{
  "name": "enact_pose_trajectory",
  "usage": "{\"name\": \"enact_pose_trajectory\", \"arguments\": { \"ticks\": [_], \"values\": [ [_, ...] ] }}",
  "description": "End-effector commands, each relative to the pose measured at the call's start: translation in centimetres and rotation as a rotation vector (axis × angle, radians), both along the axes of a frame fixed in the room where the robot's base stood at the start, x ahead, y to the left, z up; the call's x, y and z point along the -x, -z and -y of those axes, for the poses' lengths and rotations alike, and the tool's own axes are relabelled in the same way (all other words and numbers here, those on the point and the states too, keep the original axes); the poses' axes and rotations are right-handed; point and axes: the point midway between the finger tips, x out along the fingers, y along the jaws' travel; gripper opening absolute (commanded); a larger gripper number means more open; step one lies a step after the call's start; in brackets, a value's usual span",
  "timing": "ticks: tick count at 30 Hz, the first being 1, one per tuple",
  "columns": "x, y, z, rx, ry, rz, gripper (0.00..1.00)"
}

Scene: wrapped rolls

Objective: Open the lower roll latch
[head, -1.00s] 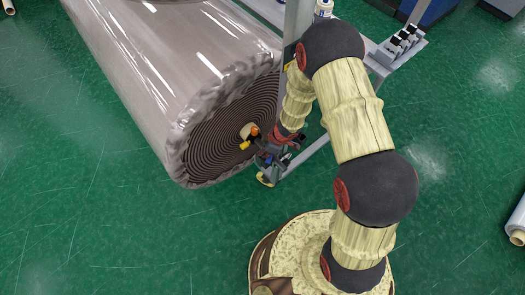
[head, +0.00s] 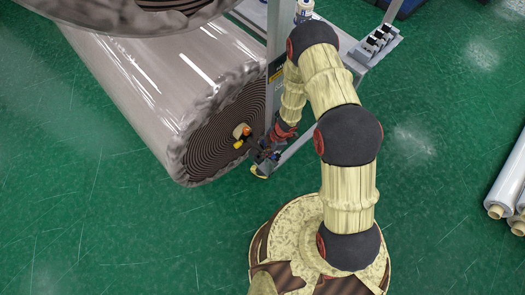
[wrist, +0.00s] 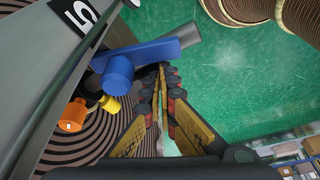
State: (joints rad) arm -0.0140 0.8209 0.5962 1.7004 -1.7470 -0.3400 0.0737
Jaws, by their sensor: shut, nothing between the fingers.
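The lower roll (head: 150,85) lies wrapped in clear film, its brown spiral end (head: 205,140) facing me. A blue latch (wrist: 150,52) with a round blue knob and a grey tip shows in the wrist view, beside the grey post marked 5. Behind it are an orange piece (wrist: 73,115) and a yellow piece (wrist: 108,103) at the roll's core; they also show in the head view. My gripper (wrist: 161,70) is shut and empty, its fingertips just below the latch's grey end. I cannot tell whether they touch it. In the head view my gripper (head: 264,160) is small beside the post's foot.
The grey post (head: 276,60) stands right of the roll end. An upper roll (head: 150,8) overhangs at the top left. A frame rail with black clamps (head: 376,42) is behind my arm. Wrapped rolls (head: 505,205) lie at the right edge. Green floor is clear at the left.

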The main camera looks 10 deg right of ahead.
Motion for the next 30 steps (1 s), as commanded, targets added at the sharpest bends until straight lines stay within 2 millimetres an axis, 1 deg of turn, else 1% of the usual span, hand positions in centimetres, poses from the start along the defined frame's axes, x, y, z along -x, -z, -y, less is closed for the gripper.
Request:
{"name": "enact_pose_trajectory", "arguments": {
  "ticks": [9,23,26,30],
  "values": [
    [0.0,0.0,0.6,0.000,0.001,0.001,0.00],
    [0.0,0.0,0.6,0.000,0.001,0.001,0.00],
    [0.1,0.0,0.4,0.000,0.001,0.001,0.00],
    [0.4,0.0,-0.5,0.000,0.002,0.000,0.00]
  ]
}}
